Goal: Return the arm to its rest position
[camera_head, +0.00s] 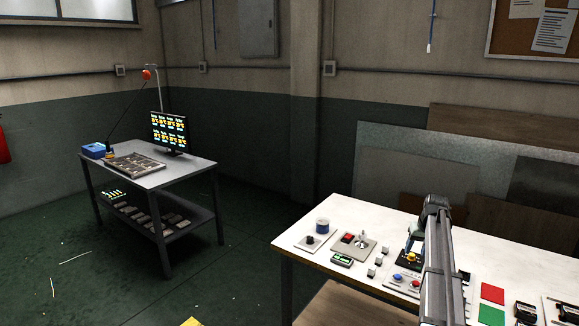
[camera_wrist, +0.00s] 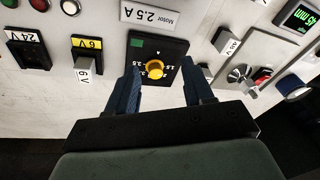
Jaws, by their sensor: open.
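My arm reaches over the white table (camera_head: 355,203) at the right in the head view. My gripper (camera_wrist: 161,78) is open, with one dark blue finger on each side of a yellow knob (camera_wrist: 155,69) in the wrist view. The knob sits on a black dial plate (camera_wrist: 172,48) below a label reading "Motor 2.5 A". Nothing is held. I cannot tell how far the fingertips are above the plate. In the head view the yellow knob (camera_head: 411,258) shows beneath the gripper, which my arm partly hides.
Around the dial are a 6V block (camera_wrist: 86,52), a 24V block (camera_wrist: 28,50), a 48V block (camera_wrist: 226,40), a lever switch (camera_wrist: 240,73) and a green display (camera_wrist: 299,16). A second table (camera_head: 190,172) with a monitor (camera_head: 170,132) stands at the left, with open floor between.

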